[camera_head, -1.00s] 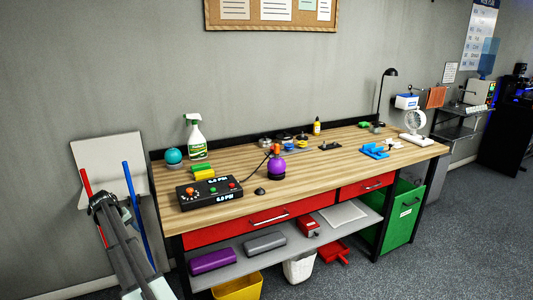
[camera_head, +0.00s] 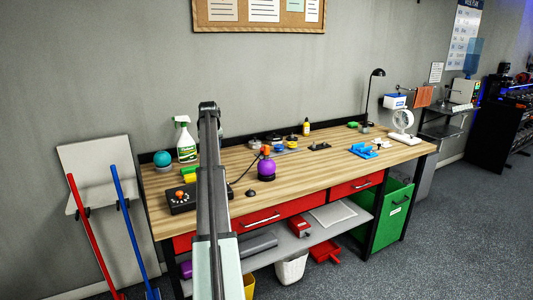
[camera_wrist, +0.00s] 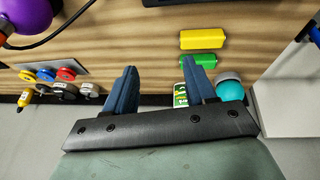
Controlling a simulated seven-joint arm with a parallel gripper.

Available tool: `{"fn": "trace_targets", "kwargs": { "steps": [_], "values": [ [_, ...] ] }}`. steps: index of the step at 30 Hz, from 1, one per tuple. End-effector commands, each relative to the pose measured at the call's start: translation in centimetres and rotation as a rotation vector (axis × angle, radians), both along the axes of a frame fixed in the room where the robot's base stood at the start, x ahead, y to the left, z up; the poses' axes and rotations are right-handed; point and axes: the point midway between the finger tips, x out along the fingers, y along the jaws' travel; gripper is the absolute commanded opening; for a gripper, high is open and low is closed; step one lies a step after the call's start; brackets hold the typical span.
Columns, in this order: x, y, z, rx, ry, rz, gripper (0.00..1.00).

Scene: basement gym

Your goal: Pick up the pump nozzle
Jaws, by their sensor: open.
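The pump nozzle appears to be the orange-red piece (camera_head: 266,150) on top of the purple ball (camera_head: 266,170), with a black hose leading from it; its exact shape is too small to tell. The purple ball also shows at the upper left corner of the wrist view (camera_wrist: 26,14), with the hose (camera_wrist: 62,32) running off it. The black pump box (camera_head: 184,202) is partly hidden behind my arm. My gripper (camera_wrist: 160,84) is open and empty above the back of the bench, apart from the nozzle; its fingers are not clearly seen in the head view.
Yellow (camera_wrist: 202,39) and green (camera_wrist: 194,66) blocks, a teal ball (camera_wrist: 229,87) and a spray bottle (camera_head: 185,140) stand near my gripper. Coloured discs (camera_wrist: 45,74) and a yellow bottle (camera_head: 306,128) are at the back. A black dome (camera_head: 251,193) lies near the front edge.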

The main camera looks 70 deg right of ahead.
Motion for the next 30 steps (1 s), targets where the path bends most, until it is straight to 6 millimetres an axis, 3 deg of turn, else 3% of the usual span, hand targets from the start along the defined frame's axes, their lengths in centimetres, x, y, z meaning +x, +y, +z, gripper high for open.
{"fn": "trace_targets", "kwargs": {
  "steps": [1,6,12,15,21,30],
  "values": [
    [-2.4,-1.7,0.7,0.002,-0.019,-0.009,0.55],
    [-10.0,-6.0,2.7,0.007,-0.084,-0.020,0.55],
    [-18.2,-9.7,5.0,-0.003,-0.152,-0.027,0.55],
    [-21.2,-10.8,5.9,-0.011,-0.178,-0.029,0.55],
    [-24.1,-11.7,6.7,-0.020,-0.202,-0.028,0.55],
    [-23.5,-12.7,4.6,-0.019,-0.205,-0.029,0.55]
  ]
}}
